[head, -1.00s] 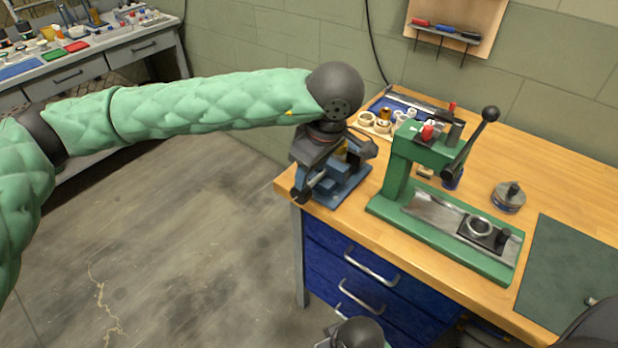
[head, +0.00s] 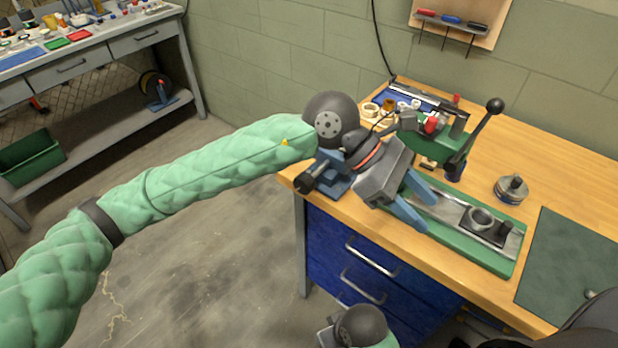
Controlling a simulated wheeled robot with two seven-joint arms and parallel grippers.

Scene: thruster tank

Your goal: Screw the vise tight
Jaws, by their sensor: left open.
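The blue vise (head: 337,187) stands at the left front corner of the wooden workbench. My left wrist and gripper cover most of it. A dark round end (head: 303,183) shows at its front left. My left gripper (head: 416,205) is open and empty, with two blue fingers apart. They point right and down, away from the vise, over the left part of the green press base. I cannot tell whether they touch the press. Of my right arm, only a dark wrist joint shows at the bottom edge; its fingers are out of view.
The green lever press (head: 478,247) stands close on the right of the vise, its black-knobbed lever raised. A round metal part (head: 511,190) and a dark green mat (head: 575,265) lie farther right. Rings and small parts (head: 390,105) are behind. Blue drawers (head: 365,275) are below.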

